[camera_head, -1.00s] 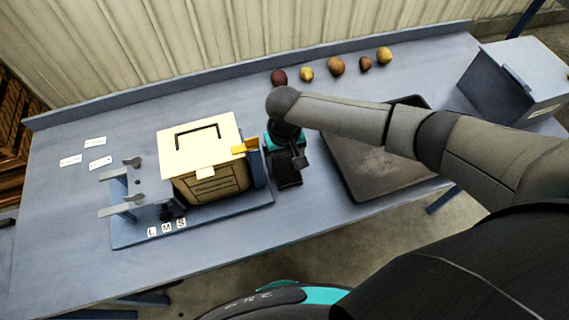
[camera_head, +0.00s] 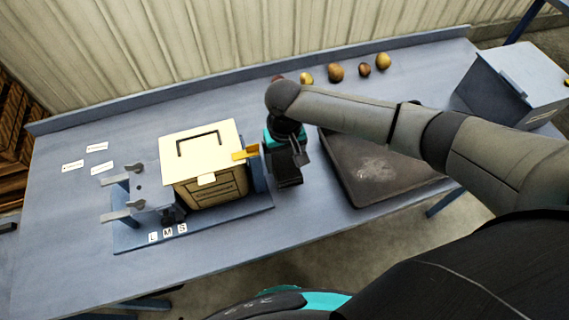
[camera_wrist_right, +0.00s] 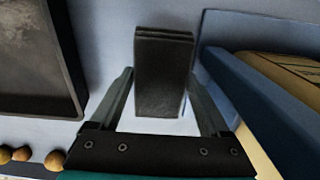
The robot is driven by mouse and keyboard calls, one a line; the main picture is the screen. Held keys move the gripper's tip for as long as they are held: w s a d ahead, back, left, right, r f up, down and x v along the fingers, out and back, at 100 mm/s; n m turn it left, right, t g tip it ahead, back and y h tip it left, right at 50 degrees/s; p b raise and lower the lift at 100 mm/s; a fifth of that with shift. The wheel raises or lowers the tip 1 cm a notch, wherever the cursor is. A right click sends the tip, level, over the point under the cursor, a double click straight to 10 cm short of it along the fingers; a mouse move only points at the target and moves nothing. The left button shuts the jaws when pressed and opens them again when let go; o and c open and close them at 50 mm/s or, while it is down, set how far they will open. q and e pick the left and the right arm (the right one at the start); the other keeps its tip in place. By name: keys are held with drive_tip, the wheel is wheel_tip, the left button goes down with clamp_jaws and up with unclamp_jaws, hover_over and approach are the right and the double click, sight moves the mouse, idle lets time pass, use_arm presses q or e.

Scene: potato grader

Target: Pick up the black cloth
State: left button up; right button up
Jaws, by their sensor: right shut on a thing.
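The black cloth (camera_wrist_right: 163,75) is a dark, folded, layered block in the right wrist view, between my two right fingers. In the head view the black cloth (camera_head: 287,176) shows below my right gripper (camera_head: 288,152), just right of the cream-lidded box. In the wrist view my right gripper (camera_wrist_right: 165,108) is shut on the cloth, a finger on each side. I cannot tell whether the cloth is clear of the table. My left gripper is not in view.
The cream-lidded box (camera_head: 205,163) stands on a blue base (camera_head: 130,238) close left of the gripper. A dark tray (camera_head: 345,180) lies to the right, partly under my arm. Several potatoes (camera_head: 336,72) line the back. A blue-grey bin (camera_head: 510,85) stands far right.

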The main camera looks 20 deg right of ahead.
sight(284, 161)
wheel_tip(284, 161, up, 17)
drive_tip(key=p, duration=0.2)
drive_tip(key=shift+f, duration=0.15)
